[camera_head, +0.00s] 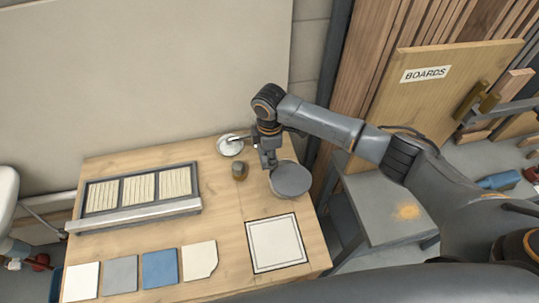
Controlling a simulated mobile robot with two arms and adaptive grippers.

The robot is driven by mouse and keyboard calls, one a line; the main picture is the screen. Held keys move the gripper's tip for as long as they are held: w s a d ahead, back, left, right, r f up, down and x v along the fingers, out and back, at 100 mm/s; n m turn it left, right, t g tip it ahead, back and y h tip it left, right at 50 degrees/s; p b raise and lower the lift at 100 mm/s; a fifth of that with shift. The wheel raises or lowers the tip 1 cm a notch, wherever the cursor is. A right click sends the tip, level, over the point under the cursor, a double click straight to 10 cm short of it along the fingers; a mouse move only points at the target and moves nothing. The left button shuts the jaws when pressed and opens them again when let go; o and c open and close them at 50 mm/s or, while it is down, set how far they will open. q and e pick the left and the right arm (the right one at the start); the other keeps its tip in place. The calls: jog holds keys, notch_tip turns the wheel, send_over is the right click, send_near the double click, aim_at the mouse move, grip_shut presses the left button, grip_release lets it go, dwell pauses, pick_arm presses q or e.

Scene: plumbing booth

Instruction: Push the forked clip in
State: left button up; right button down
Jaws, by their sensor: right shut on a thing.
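My right gripper (268,163) points down over the back right of the wooden table (222,215). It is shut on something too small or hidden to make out. A round dark grey disc (292,180) lies just right of its fingertips; I cannot tell whether they touch. I cannot pick out the forked clip in this view; the fingers or the small scale may hide it. My left gripper is not in view.
A small brownish jar (239,172) stands left of the gripper, and a white round dish (230,146) behind it. A slatted rack (133,217) is at left. Several flat tiles (159,268) and a framed white square (276,244) line the front. A grey bench (385,210) stands right.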

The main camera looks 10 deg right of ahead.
jog(key=shift+w+b, duration=1.3)
jog(key=shift+w, duration=1.4)
jog(key=c, duration=1)
grip_release()
jog(key=shift+c, duration=0.2)
notch_tip(320, 180, up, 12)
jog(key=shift+s, duration=0.1)
